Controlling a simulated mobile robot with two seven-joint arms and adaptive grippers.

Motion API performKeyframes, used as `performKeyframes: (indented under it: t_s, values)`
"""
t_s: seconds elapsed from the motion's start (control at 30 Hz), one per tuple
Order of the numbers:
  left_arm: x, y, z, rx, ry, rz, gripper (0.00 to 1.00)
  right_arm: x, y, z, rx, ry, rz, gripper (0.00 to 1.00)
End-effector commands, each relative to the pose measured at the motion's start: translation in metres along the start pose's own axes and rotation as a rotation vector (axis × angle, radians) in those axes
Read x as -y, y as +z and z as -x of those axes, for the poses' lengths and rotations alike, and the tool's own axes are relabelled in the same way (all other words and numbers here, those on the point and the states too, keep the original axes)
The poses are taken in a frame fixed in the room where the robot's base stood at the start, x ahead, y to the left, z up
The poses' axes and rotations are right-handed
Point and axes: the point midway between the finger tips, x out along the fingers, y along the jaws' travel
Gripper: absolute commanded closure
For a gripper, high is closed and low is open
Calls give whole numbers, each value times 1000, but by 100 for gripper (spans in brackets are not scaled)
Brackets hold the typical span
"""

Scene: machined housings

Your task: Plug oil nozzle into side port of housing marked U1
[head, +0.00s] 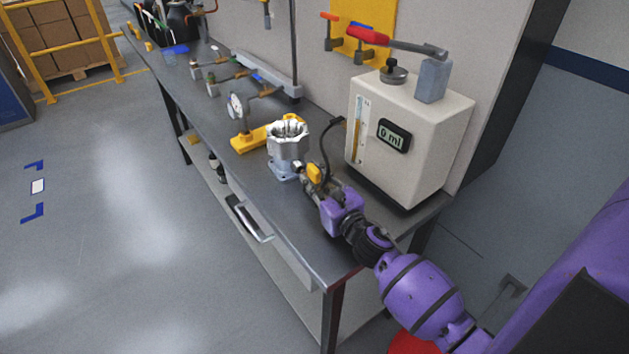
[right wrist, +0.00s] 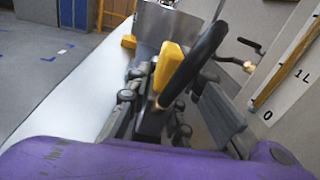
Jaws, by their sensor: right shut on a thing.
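The oil nozzle has a yellow body (head: 314,173) and a black hose (head: 325,145) leading to the oil dispenser. My right gripper (head: 308,182) is shut on it; the yellow nozzle (right wrist: 169,68) also shows between the fingers (right wrist: 158,108) in the right wrist view. A silver machined housing (head: 287,142) stands upright on the bench just beyond the fingers; part of it shows in the right wrist view (right wrist: 163,26). The nozzle's front end is close to the housing's lower side; I cannot tell whether it touches or is in a port. No U1 mark is readable. My left gripper is out of view.
The beige oil dispenser (head: 432,150), reading 0 ml, stands right of the housing. A yellow fixture (head: 249,141) lies behind the housing, with a gauge (head: 235,105) and fittings farther along the grey bench (head: 225,139). The bench's front edge is close to my right gripper.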

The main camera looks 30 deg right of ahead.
Motion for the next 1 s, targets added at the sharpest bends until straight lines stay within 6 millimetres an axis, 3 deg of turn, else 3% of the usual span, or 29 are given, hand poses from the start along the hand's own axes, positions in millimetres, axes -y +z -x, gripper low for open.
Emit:
performKeyframes:
  t_s: [0.9,0.93,1.0]
  values:
    - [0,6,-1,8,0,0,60,0,1,-23,2,1,1,100]
    - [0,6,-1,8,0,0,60,0,1,-23,2,1,1,76]
    - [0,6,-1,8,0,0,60,0,1,-23,2,1,1,67]
